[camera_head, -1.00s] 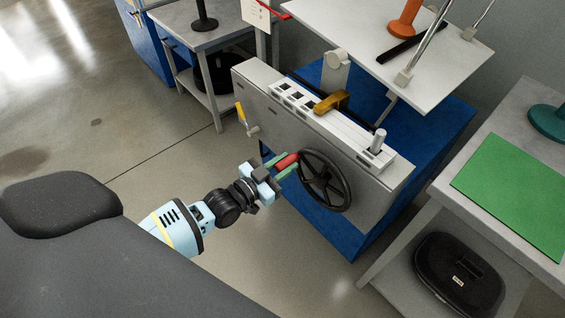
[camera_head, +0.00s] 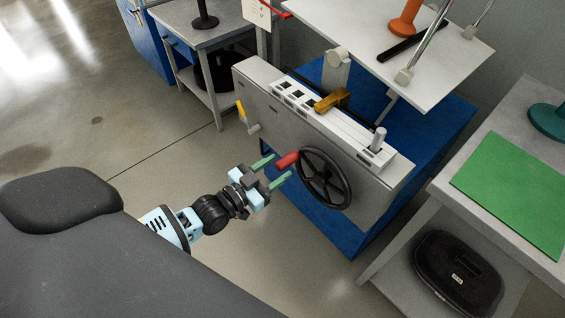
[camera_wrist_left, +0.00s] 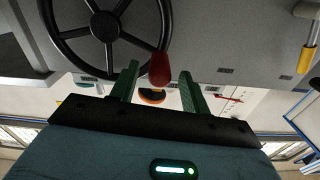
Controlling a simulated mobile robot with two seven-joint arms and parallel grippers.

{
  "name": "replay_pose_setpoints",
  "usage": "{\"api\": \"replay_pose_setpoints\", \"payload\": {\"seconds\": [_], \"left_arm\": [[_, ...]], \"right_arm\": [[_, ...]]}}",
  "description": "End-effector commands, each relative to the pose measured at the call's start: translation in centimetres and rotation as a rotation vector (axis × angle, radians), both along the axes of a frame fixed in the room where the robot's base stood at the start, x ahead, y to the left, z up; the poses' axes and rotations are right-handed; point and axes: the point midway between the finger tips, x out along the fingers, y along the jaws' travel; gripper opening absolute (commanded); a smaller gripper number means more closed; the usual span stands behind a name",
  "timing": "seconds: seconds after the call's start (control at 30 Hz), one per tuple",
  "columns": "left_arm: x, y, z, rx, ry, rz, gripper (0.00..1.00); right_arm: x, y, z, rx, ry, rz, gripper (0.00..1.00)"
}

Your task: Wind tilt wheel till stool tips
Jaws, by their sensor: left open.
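The tilt wheel (camera_head: 346,187) is a black spoked handwheel on the grey front panel of the machine. Its red handle (camera_head: 287,160) sticks out at the wheel's upper left. My left gripper (camera_head: 272,170) is open, with green fingers pointing at the panel. It is drawn back from the red handle, which lies ahead of the gap between the fingertips. In the left wrist view the wheel (camera_wrist_left: 64,48) is at the upper left, and the red handle (camera_wrist_left: 160,70) hangs between and beyond the fingertips.
A small crank with a yellow grip (camera_head: 241,112) is on the panel, left of the wheel. An ochre lever (camera_head: 332,101) sits in the slotted top strip. A bench with a green mat (camera_head: 515,190) is at the right, with a black case (camera_head: 459,273) below. Open floor lies left.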

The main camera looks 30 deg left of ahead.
Motion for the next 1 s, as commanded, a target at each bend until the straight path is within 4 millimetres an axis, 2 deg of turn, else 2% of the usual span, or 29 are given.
{"api": "replay_pose_setpoints", "payload": {"seconds": [0.1,0.33,1.0], "left_arm": [[-1.8,0.6,0.0,0.0,0.001,0.0,0.46],[-3.9,1.4,0.0,0.001,-0.001,0.0,0.46],[-4.4,1.4,-0.2,-0.001,0.006,0.0,0.46]], "right_arm": [[0.0,0.0,0.2,0.0,-0.001,0.0,0.0],[-0.4,0.0,0.0,-0.001,0.008,0.0,0.0],[-0.3,0.0,0.2,0.001,0.006,-0.001,0.0]]}}
